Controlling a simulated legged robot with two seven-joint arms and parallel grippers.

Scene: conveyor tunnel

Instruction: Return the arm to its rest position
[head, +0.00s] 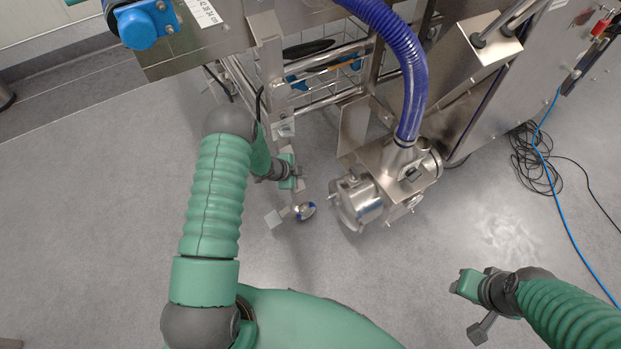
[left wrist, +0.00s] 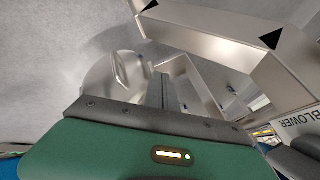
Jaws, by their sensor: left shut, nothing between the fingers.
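My left arm (head: 216,195), green and ribbed, reaches forward from the lower left in the head view. Its left gripper (head: 298,172) is shut and empty, close to the conveyor's metal leg and above a caster wheel. The left wrist view shows my green gripper housing (left wrist: 130,155) with a lit indicator, close to metal machine parts. My right gripper (head: 474,298) is at the lower right, over bare floor and away from the machine. Its finger opening is not clear.
A steel blower unit (head: 360,200) with a blue hose (head: 405,70) stands right of the left gripper. The conveyor frame (head: 270,50) is ahead. Cables (head: 540,165) lie on the floor at right. Floor (head: 90,220) left of my arm is clear.

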